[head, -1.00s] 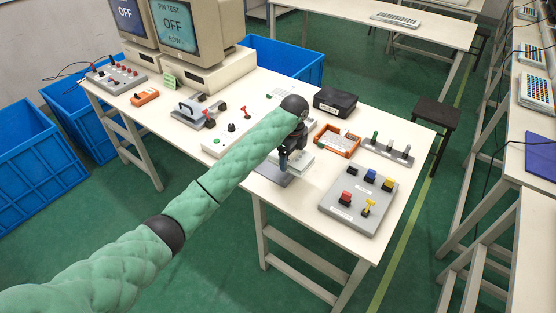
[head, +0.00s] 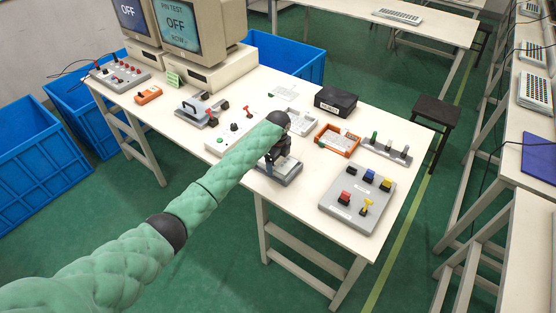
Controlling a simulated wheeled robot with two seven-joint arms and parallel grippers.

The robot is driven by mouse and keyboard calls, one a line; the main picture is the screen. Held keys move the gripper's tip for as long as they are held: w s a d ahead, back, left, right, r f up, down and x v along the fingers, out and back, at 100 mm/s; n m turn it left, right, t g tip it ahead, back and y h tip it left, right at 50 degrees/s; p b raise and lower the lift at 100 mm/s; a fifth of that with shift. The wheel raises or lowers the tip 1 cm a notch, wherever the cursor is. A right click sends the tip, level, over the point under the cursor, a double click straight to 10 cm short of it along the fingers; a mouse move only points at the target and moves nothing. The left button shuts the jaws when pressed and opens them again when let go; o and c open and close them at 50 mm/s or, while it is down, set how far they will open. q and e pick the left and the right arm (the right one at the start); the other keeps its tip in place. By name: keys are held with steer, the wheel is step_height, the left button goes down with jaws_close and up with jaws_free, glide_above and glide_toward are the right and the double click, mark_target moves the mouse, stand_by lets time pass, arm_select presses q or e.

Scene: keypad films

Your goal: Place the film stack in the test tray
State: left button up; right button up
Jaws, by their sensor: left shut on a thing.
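My left gripper (head: 269,168) reaches over the near edge of the table, pointing down, and is shut on the film stack (head: 286,165), a small pale, whitish block partly hidden by the gripper. The stack is at a grey tray (head: 290,179), which seems to be the test tray and lies flat at the table's front edge. I cannot tell whether the stack touches the tray's floor. The arm and gripper hide the tray's left part. My right gripper is not in view.
An orange-rimmed tray (head: 337,140), a black box (head: 336,100) and a grey switch panel (head: 357,197) stand to the right. A pale tray (head: 301,122) lies behind the gripper. A keypad tester with a lever (head: 203,109) and monitors (head: 184,35) are to the left.

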arm_select(q)
steer(key=shift+f, duration=0.1)
steer(key=o, duration=0.9)
steer(key=shift+r, duration=0.35)
step_height(320, 180, up, 12)
steer(key=b, duration=0.3)
steer(key=shift+f, duration=0.25)
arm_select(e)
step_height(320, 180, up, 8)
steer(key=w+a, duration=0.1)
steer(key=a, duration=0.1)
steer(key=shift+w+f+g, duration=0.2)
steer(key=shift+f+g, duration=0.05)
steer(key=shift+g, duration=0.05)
